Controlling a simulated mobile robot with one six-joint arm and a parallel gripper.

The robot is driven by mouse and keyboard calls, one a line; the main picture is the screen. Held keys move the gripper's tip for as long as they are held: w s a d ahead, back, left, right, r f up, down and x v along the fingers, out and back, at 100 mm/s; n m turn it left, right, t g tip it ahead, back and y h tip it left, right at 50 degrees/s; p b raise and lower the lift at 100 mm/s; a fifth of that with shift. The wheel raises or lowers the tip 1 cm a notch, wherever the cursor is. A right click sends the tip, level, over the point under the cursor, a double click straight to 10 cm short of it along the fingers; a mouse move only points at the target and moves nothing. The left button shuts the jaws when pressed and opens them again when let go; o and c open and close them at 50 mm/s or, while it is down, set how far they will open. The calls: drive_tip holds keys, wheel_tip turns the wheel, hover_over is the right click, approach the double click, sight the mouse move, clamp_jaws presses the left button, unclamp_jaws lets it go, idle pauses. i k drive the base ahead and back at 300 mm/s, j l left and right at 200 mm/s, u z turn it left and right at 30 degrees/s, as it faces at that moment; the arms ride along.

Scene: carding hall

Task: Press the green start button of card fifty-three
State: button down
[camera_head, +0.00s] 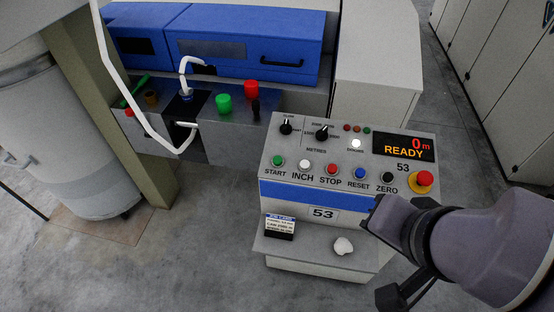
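The control panel of card fifty-three (290,144) stands at centre right, with "53" on its face and on a plate below. Its green START button (277,160) is at the left end of the button row, uncovered. White INCH (305,165), red STOP (332,169), blue RESET (360,173) and black ZERO (387,178) lie to its right. The display (403,147) reads "0 m READY". My gripper (374,216) is at the panel's lower right, right of and below START and apart from it. Its fingers are dark and partly hidden, so their opening is unclear.
A red emergency knob (424,179) sits at the panel's right end. A shelf (310,250) below holds a job card (280,226) and a white fibre tuft (343,246). A blue-covered machine (230,40) stands behind. Grey floor is open at front left.

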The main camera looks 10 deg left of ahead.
sight(278, 159)
drive_tip(key=i+j, duration=0.1)
drive_tip(key=j, duration=1.2)
drive_tip(key=i, duration=0.05)
